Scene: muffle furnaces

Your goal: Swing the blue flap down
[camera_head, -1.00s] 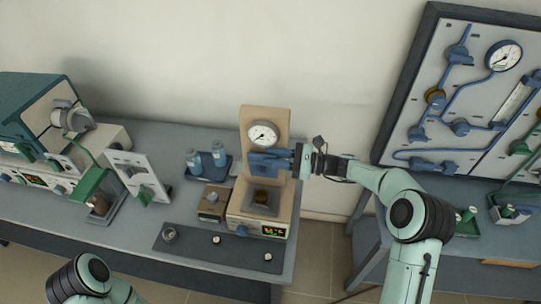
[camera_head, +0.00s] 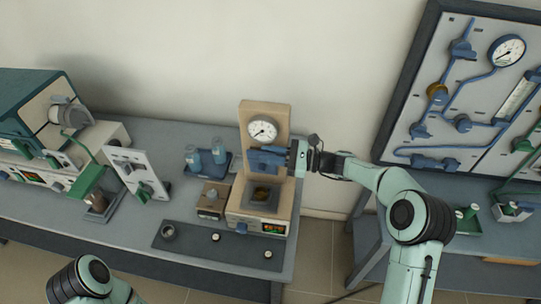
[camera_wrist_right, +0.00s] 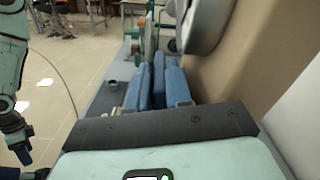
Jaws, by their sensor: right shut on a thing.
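The blue flap (camera_head: 265,160) is on the front of the beige furnace (camera_head: 284,195), below its round dial and above the square opening. It stands out above the opening and does not cover it. My right gripper (camera_head: 291,155) reaches in from the right and is shut on the flap's right end. In the right wrist view, blue slabs (camera_wrist_right: 146,88) stand beyond the dark edge of my gripper. I cannot tell fingers from flap there. My left arm shows at the lower left of the head view. Its gripper is outside that view.
A round dial (camera_head: 262,131) sits above the flap. A small beige box (camera_head: 212,201) and a blue rack with bottles (camera_head: 207,161) stand to the left. A dark mat (camera_head: 190,245) lies in front. The piped wall panel (camera_head: 400,125) is at right.

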